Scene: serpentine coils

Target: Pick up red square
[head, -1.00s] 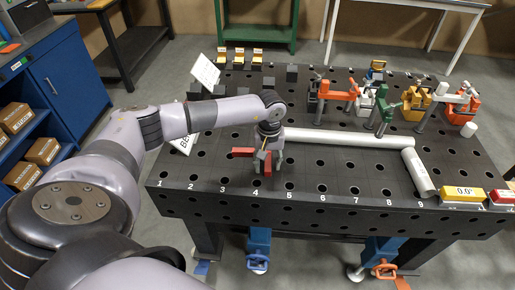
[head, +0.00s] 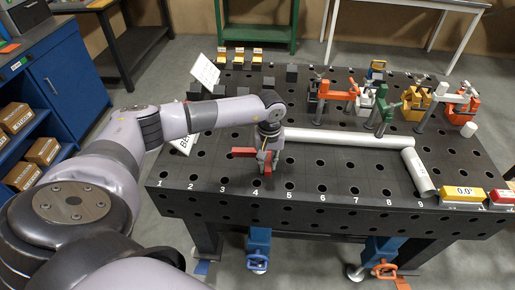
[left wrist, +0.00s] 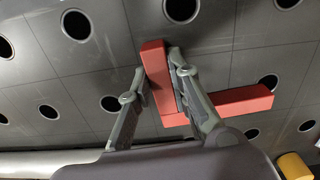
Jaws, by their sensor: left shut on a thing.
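The red square (left wrist: 240,103) is an L-shaped red piece. In the left wrist view one leg stands between my fingers and the other runs off to the right. In the head view one leg (head: 244,152) shows left of the gripper. My left gripper (head: 267,168) is shut on the square, with a finger on each side of one leg, near the table's front edge above hole number 4. Whether the square touches the tabletop is hard to tell. My right gripper is not in view.
The black welding table (head: 330,175) has a grid of holes. A white tube (head: 345,138) lies behind the gripper, and a shorter one (head: 418,172) lies at the right. Several clamps (head: 415,103) stand at the back right. A yellow angle gauge (head: 462,192) sits at the right front.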

